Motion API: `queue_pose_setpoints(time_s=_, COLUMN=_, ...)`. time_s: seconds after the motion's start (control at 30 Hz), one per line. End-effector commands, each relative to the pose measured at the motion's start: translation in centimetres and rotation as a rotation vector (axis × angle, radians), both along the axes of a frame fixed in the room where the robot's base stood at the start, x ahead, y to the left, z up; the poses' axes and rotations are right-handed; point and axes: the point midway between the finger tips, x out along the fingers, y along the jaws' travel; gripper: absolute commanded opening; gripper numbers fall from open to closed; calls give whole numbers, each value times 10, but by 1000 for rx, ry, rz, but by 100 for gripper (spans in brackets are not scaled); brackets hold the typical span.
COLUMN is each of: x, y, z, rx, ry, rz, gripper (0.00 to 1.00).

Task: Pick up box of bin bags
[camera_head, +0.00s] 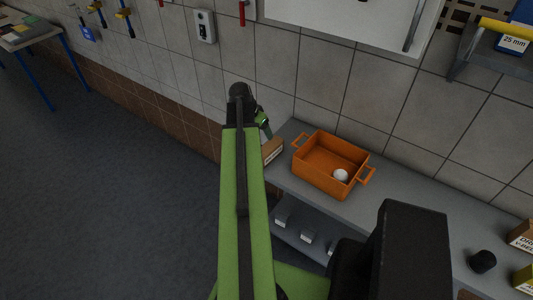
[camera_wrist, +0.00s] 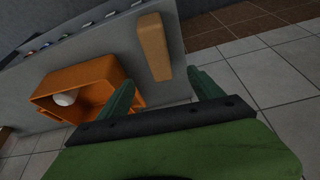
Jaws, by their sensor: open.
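A tan cardboard box, likely the box of bin bags (camera_head: 272,150), stands at the left end of the grey bench, partly hidden behind my green arm in the head view. In the wrist view the box (camera_wrist: 154,47) shows as a plain narrow tan block; no label can be read. My gripper (camera_wrist: 163,90) is open and empty, its two green fingers spread. The box lies beyond the fingertips, roughly between them in the picture, and apart from them. In the head view my gripper (camera_head: 263,122) is small and partly hidden, above the box near the wall.
An orange two-handled crate (camera_head: 318,184) holding a white ball (camera_head: 340,175) stands right beside the box. A dark cylinder (camera_head: 482,261) and boxes (camera_head: 523,236) stand farther right. A tiled wall rises behind.

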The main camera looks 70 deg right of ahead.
Motion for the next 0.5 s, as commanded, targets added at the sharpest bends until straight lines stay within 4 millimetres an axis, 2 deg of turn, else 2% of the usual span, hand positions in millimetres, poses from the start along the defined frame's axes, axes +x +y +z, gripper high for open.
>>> queue_pose_setpoints(time_s=0.17, x=0, y=-2, z=-11, rx=0, ry=0, rz=2, gripper=75)
queue_pose_setpoints(time_s=0.5, x=-7, y=-25, z=-78, rx=1, ry=-1, rz=4, gripper=75)
